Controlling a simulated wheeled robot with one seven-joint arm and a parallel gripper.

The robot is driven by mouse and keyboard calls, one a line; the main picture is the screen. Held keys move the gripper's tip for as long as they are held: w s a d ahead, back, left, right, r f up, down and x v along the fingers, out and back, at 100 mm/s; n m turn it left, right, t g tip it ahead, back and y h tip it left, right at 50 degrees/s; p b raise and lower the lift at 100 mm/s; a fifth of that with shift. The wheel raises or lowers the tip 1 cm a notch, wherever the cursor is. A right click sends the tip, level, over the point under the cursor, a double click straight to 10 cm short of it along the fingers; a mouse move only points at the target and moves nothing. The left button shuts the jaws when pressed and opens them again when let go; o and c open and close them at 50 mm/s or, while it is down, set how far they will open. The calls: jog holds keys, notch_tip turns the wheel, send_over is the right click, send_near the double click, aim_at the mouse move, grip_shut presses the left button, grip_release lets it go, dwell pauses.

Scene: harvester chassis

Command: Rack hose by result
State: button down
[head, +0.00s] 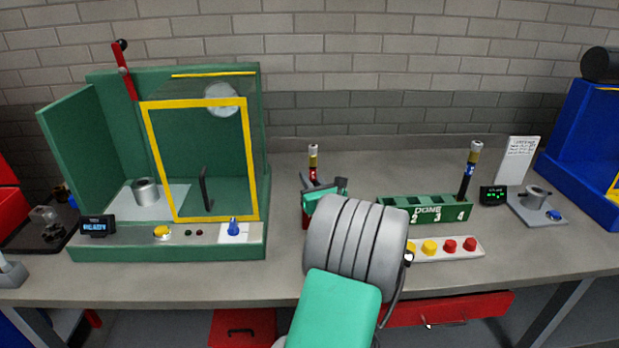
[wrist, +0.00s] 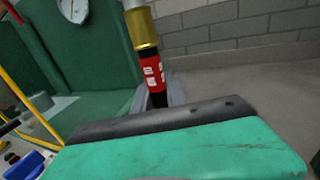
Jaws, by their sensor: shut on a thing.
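A hose (head: 313,158) with a silver end, a brass collar and a red band stands upright in my gripper (head: 319,186). The wrist view shows this hose (wrist: 153,73) close up, with white marks on its red band; its lower end is hidden behind the jaw. The green DONE rack (head: 399,217) is to the right of my gripper, with 2, 3 and 4 readable on its front. Another hose (head: 468,168) with a blue band stands in the slot at 4. The green test cabinet (head: 95,150), with a yellow-framed door (head: 251,165), is at left.
A button strip (head: 438,248) lies in front of the rack. A small display (head: 493,196), a fixture plate (head: 537,208) and a white card (head: 517,160) stand at right. Something red (head: 306,217) shows partly below my gripper. The bench behind the rack is clear.

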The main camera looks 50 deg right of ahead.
jog(key=c, duration=1.3)
grip_release()
jog(key=shift+s+a+f, duration=0.1)
jog(key=shift+s+a, duration=0.05)
jog(key=shift+s, duration=0.2)
jog(key=b+v, duration=0.1)
jog(key=v, duration=0.6)
jog(key=shift+a, duration=0.1)
jog(key=shift+s, duration=0.1)
